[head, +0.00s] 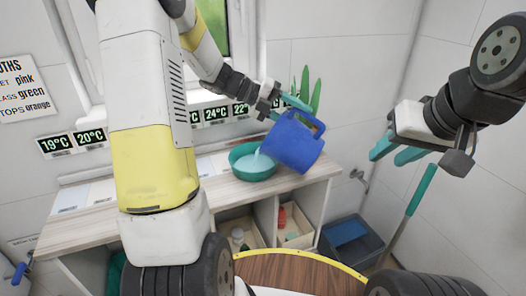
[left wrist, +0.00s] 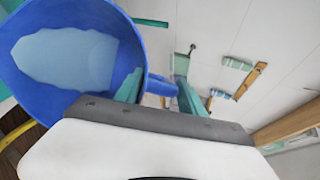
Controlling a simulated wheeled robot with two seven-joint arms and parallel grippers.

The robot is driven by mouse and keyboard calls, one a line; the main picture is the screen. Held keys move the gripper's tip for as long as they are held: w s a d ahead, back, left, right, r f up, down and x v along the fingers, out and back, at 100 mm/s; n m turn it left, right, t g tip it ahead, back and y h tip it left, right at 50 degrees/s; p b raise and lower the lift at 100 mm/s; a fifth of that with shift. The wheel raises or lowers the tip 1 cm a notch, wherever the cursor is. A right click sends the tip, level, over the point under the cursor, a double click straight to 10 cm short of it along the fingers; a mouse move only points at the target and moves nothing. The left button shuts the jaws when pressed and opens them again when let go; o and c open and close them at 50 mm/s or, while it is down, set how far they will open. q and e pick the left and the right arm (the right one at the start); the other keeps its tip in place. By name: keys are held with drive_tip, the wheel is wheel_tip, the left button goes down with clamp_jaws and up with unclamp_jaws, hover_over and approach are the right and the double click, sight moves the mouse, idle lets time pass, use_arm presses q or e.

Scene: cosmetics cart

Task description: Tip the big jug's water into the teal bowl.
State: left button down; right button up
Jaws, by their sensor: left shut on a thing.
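The big blue jug (head: 292,146) is tilted to the left above the counter, its mouth toward the teal bowl (head: 250,172). Pale water shows at the bowl, below the jug's lip. My left gripper (head: 290,103) is shut on the jug's handle, at the upper side of the jug. In the left wrist view, the jug (left wrist: 128,40) fills the upper left with pale water (left wrist: 65,58) inside, and its handle runs between my teal fingers. My right gripper (head: 398,150) is open and empty, off to the right of the jug.
The wooden counter (head: 85,228) carries the bowl, with temperature displays (head: 90,136) on the wall behind. A green plant (head: 310,92) stands behind the jug. Below are shelf bins (head: 240,232) and a dark blue bin (head: 348,236). A round wooden table (head: 295,275) is at the front.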

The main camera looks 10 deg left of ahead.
use_arm(q)
drive_tip(key=shift+w+a+h+p, duration=0.2)
drive_tip(key=shift+a+h+p, duration=0.4)
drive_tip(key=shift+a, duration=0.25)
idle(1.1)
